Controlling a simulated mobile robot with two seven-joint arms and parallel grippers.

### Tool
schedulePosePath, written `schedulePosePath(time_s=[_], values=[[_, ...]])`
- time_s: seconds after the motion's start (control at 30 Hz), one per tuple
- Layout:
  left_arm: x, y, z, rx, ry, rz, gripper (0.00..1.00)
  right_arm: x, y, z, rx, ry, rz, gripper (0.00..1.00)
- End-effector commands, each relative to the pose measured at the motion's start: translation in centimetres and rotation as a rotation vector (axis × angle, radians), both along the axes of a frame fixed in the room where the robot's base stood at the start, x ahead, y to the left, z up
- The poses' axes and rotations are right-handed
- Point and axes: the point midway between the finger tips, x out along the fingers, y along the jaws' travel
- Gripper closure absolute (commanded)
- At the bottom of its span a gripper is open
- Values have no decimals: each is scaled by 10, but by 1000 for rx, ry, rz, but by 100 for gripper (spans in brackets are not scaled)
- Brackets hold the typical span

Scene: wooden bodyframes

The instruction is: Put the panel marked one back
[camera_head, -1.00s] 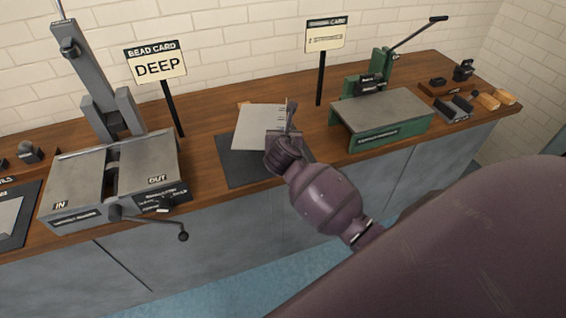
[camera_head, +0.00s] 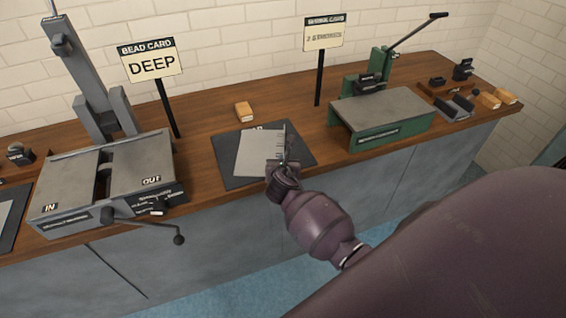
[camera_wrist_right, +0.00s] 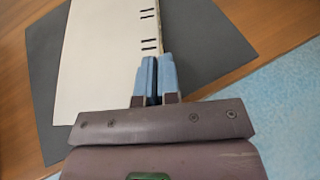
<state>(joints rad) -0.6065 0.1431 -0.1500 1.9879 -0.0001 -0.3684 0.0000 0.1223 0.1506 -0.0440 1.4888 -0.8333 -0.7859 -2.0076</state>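A pale panel (camera_head: 256,152) with several short dark marks along its right edge is at the dark mat (camera_head: 234,178) in the middle of the bench. It looks flat, on the mat or just above it. My right gripper (camera_head: 286,163) is at the panel's right edge, its fingers close together around that edge. In the right wrist view, the blue fingers (camera_wrist_right: 154,78) meet the panel (camera_wrist_right: 105,55) at its marked edge, with only a narrow gap between them. I cannot read a number one on the panel. My left gripper is not in view.
A grey machine (camera_head: 75,182) marked IN and OUT, with a crank, stands left. A green press (camera_head: 375,135) stands right. A wooden block (camera_head: 243,112) lies behind the mat. Signs (camera_head: 152,62) (camera_head: 324,35) stand at the back. Another dark mat (camera_head: 12,235) is far left.

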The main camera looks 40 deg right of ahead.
Motion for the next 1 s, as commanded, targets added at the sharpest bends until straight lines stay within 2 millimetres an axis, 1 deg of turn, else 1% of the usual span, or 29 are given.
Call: schedulePosePath(time_s=[0.1, 0.23, 0.4, 0.43, 0.67, 0.77, 0.87, 1.0], values=[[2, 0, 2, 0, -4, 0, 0, 1, 0, 2, -1, -3, 1, 100], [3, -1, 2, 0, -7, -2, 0, 1, 0, 0, -1, -3, 1, 100], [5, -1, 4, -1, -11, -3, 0, 0, 0, -1, -1, 0, 0, 74], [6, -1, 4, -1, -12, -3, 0, 0, 0, -1, -1, 0, 0, 71], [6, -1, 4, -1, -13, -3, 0, 0, 0, -1, -1, -1, 0, 71], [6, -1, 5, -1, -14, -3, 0, 0, 0, 3, 0, -1, 0, 71], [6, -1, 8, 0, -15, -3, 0, -7, 5, 6, 0, 0, 1, 71], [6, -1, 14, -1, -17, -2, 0, -24, 18, 16, 0, -2, 1, 71]])
